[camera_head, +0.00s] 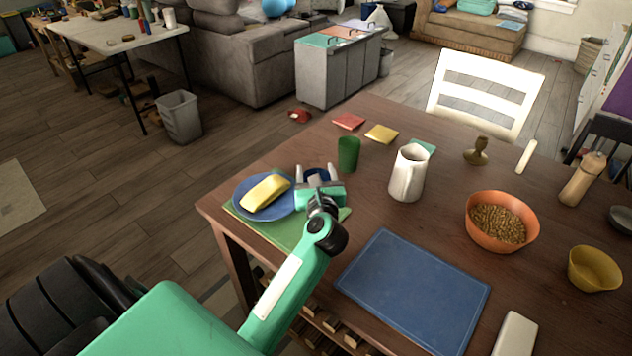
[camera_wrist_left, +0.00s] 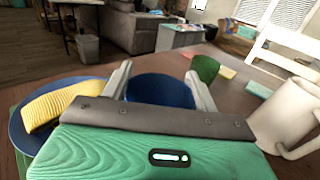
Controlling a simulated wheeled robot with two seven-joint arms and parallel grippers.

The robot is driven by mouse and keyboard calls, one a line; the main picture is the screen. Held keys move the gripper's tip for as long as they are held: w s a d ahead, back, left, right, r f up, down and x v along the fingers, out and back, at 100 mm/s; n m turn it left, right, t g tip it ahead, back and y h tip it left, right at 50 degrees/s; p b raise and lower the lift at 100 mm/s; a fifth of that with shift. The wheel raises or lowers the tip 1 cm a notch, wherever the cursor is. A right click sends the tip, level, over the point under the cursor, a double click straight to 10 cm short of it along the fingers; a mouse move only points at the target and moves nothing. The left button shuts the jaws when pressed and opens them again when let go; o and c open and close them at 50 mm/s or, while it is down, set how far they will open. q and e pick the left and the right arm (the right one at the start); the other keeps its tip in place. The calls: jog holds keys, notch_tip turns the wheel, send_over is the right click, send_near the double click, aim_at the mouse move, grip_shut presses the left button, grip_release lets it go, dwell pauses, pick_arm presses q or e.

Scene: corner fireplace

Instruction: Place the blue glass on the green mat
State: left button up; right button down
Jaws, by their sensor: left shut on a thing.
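The blue glass (camera_head: 319,173) is between the fingers of my left gripper (camera_head: 316,169), which is shut on it. In the left wrist view the blue glass (camera_wrist_left: 160,90) shows between the two fingers, its lower part hidden by the gripper body. The green mat (camera_head: 287,236) lies at the table's left corner, partly covered by a blue plate and my arm. The glass appears near the mat's far right side, beyond the visible part of the mat. I cannot tell whether its base touches anything. My right gripper is not in view.
A green cup (camera_head: 348,153) and a white pitcher (camera_head: 408,174) stand behind and to the right. A blue mat (camera_head: 414,290) lies bare at front right.

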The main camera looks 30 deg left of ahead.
pick_arm(q)
jog(key=shift+f, duration=1.1)
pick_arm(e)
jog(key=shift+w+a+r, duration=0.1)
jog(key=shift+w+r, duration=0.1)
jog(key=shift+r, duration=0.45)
pick_arm(q)
jog(key=shift+f, duration=0.15)
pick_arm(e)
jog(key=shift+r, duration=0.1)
pick_arm(q)
jog(key=o, duration=1.5)
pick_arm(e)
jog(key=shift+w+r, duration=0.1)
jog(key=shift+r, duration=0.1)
pick_arm(q)
jog(key=shift+r, duration=0.2)
jog(key=v, duration=0.3)
jog(key=shift+f, duration=0.2)
jog(key=b+v, duration=0.1)
jog(key=v, duration=0.8)
jog(key=shift+r+b, duration=0.15)
jog(key=shift+b, duration=0.15)
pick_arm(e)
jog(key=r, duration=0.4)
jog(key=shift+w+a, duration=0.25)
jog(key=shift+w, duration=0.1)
